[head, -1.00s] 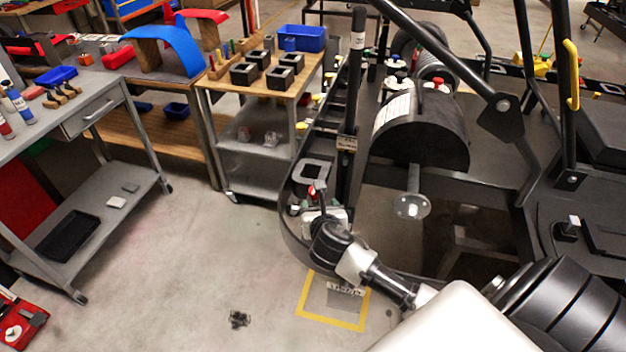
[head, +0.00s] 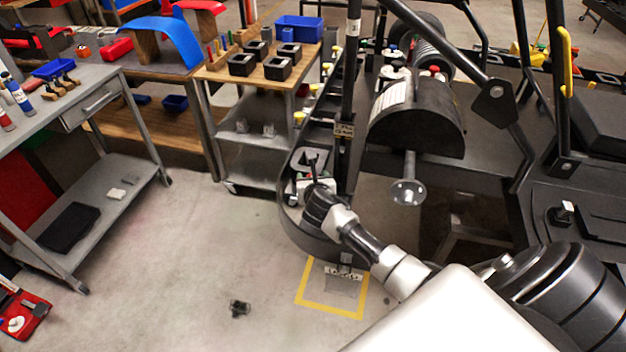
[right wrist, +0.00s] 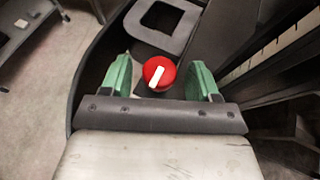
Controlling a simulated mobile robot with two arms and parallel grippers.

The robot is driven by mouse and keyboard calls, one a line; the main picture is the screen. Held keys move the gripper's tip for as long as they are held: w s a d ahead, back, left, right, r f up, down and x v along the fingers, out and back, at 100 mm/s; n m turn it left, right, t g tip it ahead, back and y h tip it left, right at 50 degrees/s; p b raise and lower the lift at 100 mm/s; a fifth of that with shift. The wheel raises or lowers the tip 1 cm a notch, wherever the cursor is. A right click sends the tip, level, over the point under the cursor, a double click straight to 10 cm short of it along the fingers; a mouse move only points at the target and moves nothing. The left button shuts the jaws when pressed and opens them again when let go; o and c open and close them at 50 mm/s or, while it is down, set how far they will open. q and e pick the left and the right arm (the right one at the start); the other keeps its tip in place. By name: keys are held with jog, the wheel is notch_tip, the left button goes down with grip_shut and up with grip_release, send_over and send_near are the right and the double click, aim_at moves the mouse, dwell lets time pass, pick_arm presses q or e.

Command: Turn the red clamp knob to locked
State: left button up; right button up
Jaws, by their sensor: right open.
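The red clamp knob (right wrist: 159,73) shows in the right wrist view as a round red cap with a white bar across it, the bar leaning slightly right at its top. It sits near the curved dark rim (right wrist: 86,80) of the kart's frame. My right gripper (right wrist: 160,78) is open, with one green finger on each side of the knob and a visible gap to both. My left gripper is not in view.
A black post (head: 347,90) rises close behind my right gripper. A round metal flange (head: 408,191) sticks out to its right. A wooden-topped cart (head: 215,74) with black blocks stands behind left. The floor (head: 190,240) at left is mostly open.

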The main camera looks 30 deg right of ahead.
jog(key=shift+c, duration=1.4)
jog(key=c, duration=0.6)
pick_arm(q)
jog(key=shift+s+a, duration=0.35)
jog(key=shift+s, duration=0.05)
pick_arm(e)
jog(key=shift+a, duration=0.1)
